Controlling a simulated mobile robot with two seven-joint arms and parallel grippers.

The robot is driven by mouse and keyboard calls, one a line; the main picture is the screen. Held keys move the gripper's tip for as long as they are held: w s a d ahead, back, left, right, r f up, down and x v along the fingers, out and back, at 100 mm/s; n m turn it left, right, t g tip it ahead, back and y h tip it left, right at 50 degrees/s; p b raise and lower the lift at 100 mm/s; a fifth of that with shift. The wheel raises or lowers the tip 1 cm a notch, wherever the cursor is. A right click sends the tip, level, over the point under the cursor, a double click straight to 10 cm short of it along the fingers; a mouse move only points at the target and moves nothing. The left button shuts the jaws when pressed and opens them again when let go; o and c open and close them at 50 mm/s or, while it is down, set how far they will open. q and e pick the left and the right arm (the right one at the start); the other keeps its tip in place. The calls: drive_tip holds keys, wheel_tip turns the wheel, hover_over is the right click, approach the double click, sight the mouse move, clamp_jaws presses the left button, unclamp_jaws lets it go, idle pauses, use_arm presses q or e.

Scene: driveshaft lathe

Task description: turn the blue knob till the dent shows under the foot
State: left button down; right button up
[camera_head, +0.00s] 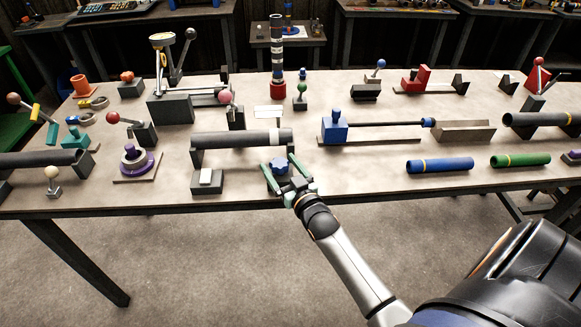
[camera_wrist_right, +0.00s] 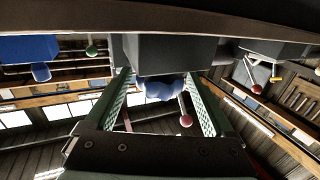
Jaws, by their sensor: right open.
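The blue knob (camera_head: 279,167) has a lobed rim and sits at the front of the fixture that carries a grey shaft (camera_head: 240,138). My right gripper (camera_head: 281,172) is open, with its green fingers on either side of the knob. In the right wrist view the knob (camera_wrist_right: 160,88) shows between the two open fingers (camera_wrist_right: 160,100), below a dark block. I cannot tell whether the fingers touch it. The dent and the foot cannot be made out. My left gripper is not in view.
A small dark block with a white top (camera_head: 208,180) stands left of the knob. A blue cylinder (camera_head: 440,165) and a green cylinder (camera_head: 520,160) lie to the right. Several lever fixtures crowd the table behind. The table's front edge (camera_head: 350,199) runs beneath my right arm.

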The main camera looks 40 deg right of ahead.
drive_tip(key=s+a, duration=0.1)
drive_tip(key=s, duration=1)
drive_tip(key=shift+s+a, duration=0.35)
drive_tip(key=shift+a, duration=0.05)
drive_tip(key=s+a+f+n+g+y, duration=0.1)
drive_tip(key=s+a+f+g+y, duration=0.1)
drive_tip(key=s+a+f+g, duration=0.2)
drive_tip(key=s+a+f+n+g+y, duration=0.2)
drive_tip(key=s+a+f+g+y, duration=0.1)
drive_tip(key=s+a+f, duration=0.7)
wheel_tip(320, 180, down, 4)
drive_tip(key=shift+s+a+f+n+g, duration=0.25)
drive_tip(key=shift+a+g, duration=0.25)
drive_tip(key=shift+g, duration=0.4)
drive_tip(key=shift+r, duration=0.1)
